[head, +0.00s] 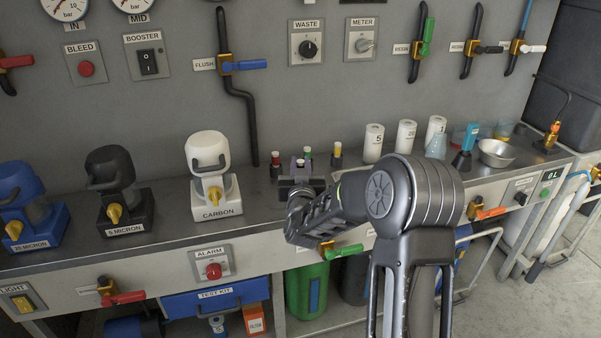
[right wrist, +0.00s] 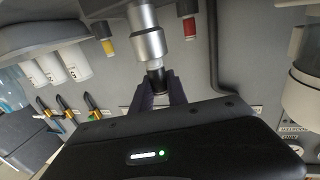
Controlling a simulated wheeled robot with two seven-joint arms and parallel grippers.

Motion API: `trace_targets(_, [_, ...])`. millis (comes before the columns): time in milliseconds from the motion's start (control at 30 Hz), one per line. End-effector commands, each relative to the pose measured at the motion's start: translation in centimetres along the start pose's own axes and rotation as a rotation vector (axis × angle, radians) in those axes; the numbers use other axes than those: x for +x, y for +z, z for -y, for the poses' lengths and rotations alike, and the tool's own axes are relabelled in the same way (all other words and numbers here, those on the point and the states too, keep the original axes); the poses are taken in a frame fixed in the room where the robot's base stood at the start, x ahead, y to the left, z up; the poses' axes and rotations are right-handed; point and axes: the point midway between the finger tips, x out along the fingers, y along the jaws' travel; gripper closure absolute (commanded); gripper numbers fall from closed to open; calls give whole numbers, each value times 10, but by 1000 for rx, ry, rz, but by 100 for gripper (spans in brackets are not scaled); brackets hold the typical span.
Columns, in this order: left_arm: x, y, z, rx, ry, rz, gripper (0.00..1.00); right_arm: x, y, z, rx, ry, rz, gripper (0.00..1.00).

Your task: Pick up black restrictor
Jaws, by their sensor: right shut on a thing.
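The black restrictor (right wrist: 155,79) shows in the right wrist view as a small black end with a pale metal part joined to it. My right gripper (right wrist: 160,86) is shut on that black end, one dark finger on each side. A larger silver cylinder (right wrist: 148,36) lies in line with it. My left gripper is not in view.
The carbon filter (head: 209,160) is to the left. White canisters (head: 373,143) and a metal bowl (head: 496,152) stand to the right. The grey wall panel is behind.

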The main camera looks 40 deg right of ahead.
Motion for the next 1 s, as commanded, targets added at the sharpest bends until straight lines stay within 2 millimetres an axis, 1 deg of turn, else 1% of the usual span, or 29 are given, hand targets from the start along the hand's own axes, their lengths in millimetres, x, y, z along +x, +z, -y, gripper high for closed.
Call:
trace_targets(233, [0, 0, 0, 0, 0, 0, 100, 0, -2, 0, 0, 0, -1, 100])
trace_targets(367, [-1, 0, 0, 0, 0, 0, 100, 0, -12, 0, 1, 0, -2, 100])
trace_targets(467, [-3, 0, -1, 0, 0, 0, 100, 0, -27, 0, 2, 0, -5, 100])
trace_targets(700, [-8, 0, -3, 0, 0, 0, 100, 0, -75, 0, 2, 1, -6, 100])
trace_targets(800, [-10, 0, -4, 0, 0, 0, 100, 0, -90, 0, 1, 1, -4, 100])
trace_targets(900, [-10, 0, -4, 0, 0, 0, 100, 0, -98, 0, 1, 0, -2, 100])
trace_targets(1000, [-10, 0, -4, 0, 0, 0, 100, 0, -101, 0, 0, 0, -1, 100])
